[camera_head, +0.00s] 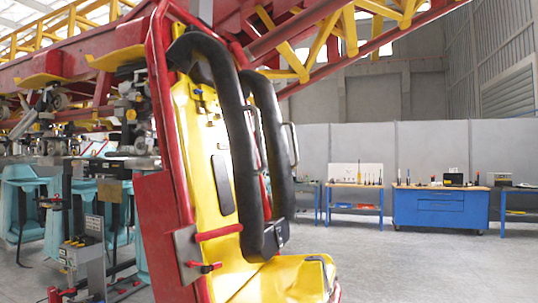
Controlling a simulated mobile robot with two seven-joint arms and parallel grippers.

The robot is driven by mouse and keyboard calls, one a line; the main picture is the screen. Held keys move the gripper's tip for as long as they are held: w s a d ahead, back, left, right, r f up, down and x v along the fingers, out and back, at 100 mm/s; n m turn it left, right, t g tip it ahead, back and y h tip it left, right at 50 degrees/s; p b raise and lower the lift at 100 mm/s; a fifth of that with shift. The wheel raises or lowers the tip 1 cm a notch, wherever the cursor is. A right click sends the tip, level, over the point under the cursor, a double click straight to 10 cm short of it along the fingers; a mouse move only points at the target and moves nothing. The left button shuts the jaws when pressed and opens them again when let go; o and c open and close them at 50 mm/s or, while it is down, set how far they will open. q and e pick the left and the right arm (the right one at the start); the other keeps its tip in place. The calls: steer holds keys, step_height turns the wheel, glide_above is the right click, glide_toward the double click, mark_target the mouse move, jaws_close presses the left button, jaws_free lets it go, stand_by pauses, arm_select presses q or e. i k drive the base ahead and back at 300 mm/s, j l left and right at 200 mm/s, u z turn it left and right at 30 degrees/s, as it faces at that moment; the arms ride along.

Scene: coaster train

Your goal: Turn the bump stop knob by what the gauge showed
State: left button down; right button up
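A coaster seat with a yellow shell (205,170) stands large in the middle of the head view. A black shoulder restraint (235,140) hangs over it, with grey handles on its sides. A red frame (165,120) runs along the seat's left edge. A small red and black fitting (205,267) sits on a grey bracket (187,245) low on that frame. I cannot tell whether this fitting is the bump stop knob. No gauge can be made out. Neither of my grippers shows in this view.
Red and yellow track (330,45) crosses overhead. A stand (88,250) and teal seats (25,205) are at the left. A blue workbench (440,208) and a smaller bench (353,188) with tools stand at the back right. The grey floor (420,270) at the right is clear.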

mark_target(191, 263)
steer(key=i+j, duration=0.1)
steer(key=i, duration=0.35)
steer(key=i+j, duration=0.1)
steer(key=i, duration=0.35)
steer(key=i+l, duration=0.15)
steer(key=i+z, duration=0.05)
steer(key=i, duration=0.05)
